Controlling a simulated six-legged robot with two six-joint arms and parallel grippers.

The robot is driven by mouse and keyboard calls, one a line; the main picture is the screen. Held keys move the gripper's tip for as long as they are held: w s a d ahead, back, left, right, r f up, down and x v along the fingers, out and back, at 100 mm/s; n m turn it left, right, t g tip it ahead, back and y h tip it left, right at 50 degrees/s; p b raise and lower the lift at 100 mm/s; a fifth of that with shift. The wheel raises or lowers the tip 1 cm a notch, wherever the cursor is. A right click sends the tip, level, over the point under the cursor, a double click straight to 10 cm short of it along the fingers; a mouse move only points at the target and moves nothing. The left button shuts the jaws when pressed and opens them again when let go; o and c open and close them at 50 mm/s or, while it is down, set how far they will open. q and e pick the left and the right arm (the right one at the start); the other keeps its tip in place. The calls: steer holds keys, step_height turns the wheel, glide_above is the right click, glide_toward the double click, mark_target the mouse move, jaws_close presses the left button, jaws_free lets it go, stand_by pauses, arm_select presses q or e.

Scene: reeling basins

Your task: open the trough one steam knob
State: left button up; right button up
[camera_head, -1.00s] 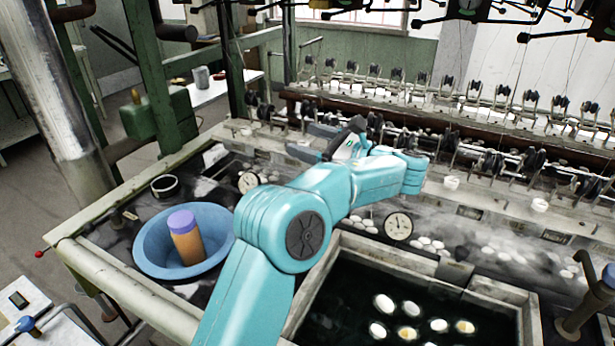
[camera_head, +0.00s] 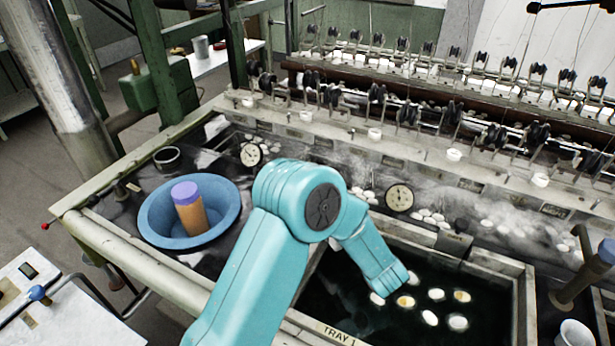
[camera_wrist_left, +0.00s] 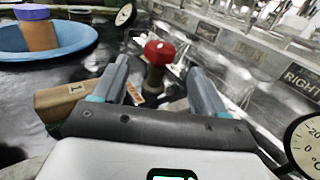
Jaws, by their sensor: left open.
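A red round knob (camera_wrist_left: 158,52) on a dark stem stands in the left wrist view, just beyond and between the fingertips of my left gripper (camera_wrist_left: 158,68). The gripper is open, one finger to each side, and nothing is held. I cannot tell whether a finger touches the knob. In the head view my teal left arm hides the gripper, and I see no red knob there. My right gripper is in neither view.
A blue basin (camera_head: 152,215) holds an orange-brown jar with a purple lid (camera_head: 188,208). Dial gauges (camera_head: 251,155) (camera_head: 399,198) stand on either side of my arm. A water-filled tray (camera_head: 522,300) with pale cocoons is at lower right. Reeling spools line the back.

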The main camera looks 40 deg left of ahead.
arm_select(q)
steer(key=p+x, duration=0.1)
steer(key=x, duration=0.9)
steer(key=shift+w+a, duration=0.15)
